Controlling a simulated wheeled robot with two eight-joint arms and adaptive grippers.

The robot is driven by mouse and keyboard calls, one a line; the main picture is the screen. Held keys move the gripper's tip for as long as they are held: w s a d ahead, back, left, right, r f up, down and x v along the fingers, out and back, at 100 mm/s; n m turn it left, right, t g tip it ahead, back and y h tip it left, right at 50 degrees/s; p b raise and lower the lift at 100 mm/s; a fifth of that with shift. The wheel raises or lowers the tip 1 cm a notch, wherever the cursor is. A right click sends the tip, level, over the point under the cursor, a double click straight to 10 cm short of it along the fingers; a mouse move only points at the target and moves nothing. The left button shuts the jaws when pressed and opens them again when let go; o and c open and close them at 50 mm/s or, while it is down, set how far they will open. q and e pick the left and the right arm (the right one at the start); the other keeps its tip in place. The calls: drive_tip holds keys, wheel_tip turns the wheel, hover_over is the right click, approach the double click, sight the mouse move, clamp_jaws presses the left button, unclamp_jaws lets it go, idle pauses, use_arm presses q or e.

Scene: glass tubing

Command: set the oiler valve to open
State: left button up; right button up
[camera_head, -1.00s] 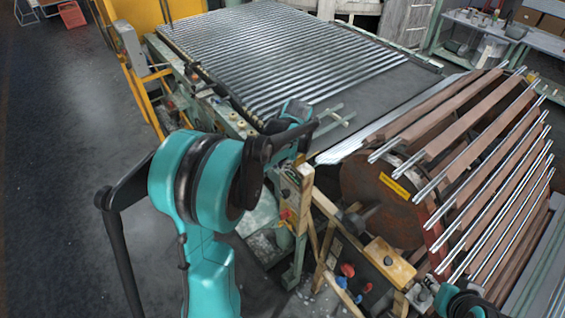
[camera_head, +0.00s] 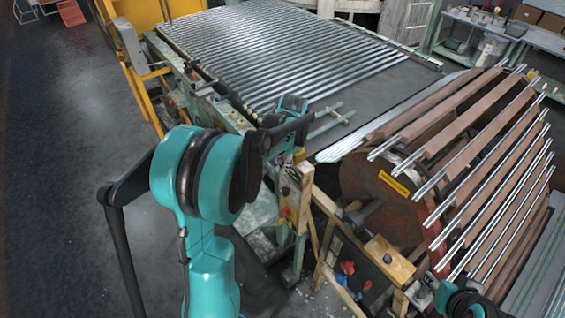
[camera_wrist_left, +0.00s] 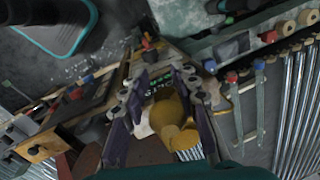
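In the left wrist view, a yellow-brown rounded part (camera_wrist_left: 168,112) with a narrower neck lies between the fingers of my left gripper (camera_wrist_left: 160,88); it may be the oiler, but its valve setting cannot be made out. The fingers are spread, one on each side of it, and I cannot tell whether they touch it. In the head view my left gripper (camera_head: 289,172) is at a wooden post beside the machine, partly hidden by my teal arm. My right gripper (camera_head: 427,288) shows at the bottom right, too small to tell its state.
A roller table (camera_head: 290,50) covered with metal tubes lies behind. A large rusty drum (camera_head: 385,195) with wooden slats and tubes stands at the right. A wooden frame with red and blue knobs (camera_head: 347,267) is below it. The floor (camera_head: 70,170) at left is clear.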

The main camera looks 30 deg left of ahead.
use_arm(q)
wheel_tip(320, 180, up, 12)
drive_tip(key=d, duration=0.2)
drive_tip(key=shift+s, duration=0.4)
drive_tip(key=shift+f, duration=0.1)
drive_tip(key=s+d+f+n+t+h+b, duration=0.1)
drive_tip(key=s+d+f+n+t+b, duration=0.2)
drive_tip(key=s+d+f+b, duration=0.3)
drive_tip(key=s+d+f+n+t+b, duration=0.3)
drive_tip(key=s+d+f+b, duration=0.4)
drive_tip(key=s+f+b, duration=0.4)
wheel_tip(320, 180, down, 5)
drive_tip(key=shift+s+f+n+h, duration=0.15)
drive_tip(key=shift+s+n+h, duration=0.25)
drive_tip(key=shift+s, duration=0.05)
